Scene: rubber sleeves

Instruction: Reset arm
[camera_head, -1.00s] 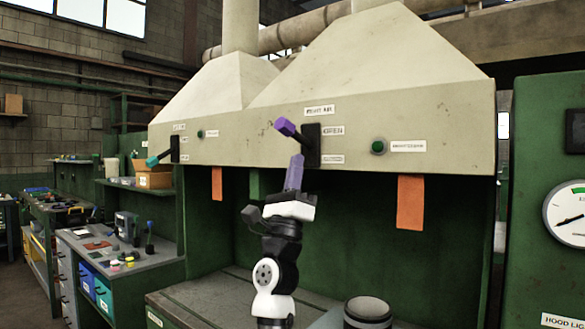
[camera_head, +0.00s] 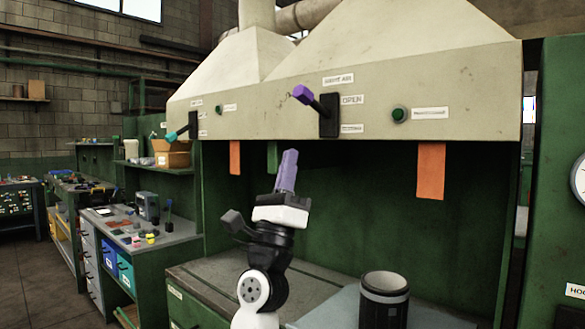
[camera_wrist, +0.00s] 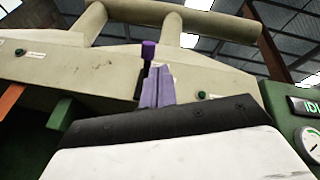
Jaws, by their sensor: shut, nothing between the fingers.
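My gripper (camera_head: 287,168) points upward in the head view, its purple fingers shut together with nothing between them. It stands below and left of a lever with a purple sleeve (camera_head: 303,94) on the hood front, apart from it. The lever slants up to the left from its black plate (camera_head: 329,115), beside a label reading OPEN. In the wrist view my gripper (camera_wrist: 158,82) is in front of the purple sleeve (camera_wrist: 148,50), which shows just above the fingertips. A second lever with a teal sleeve (camera_head: 176,133) is farther left on the hood.
The hood (camera_head: 450,75) overhangs a green booth with a bench. Orange strips (camera_head: 431,170) hang from its lower edge. A dark cylinder (camera_head: 384,298) stands on the bench at front right. A side bench (camera_head: 175,235) with small items is at left. Open floor (camera_head: 35,275) shows at far left.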

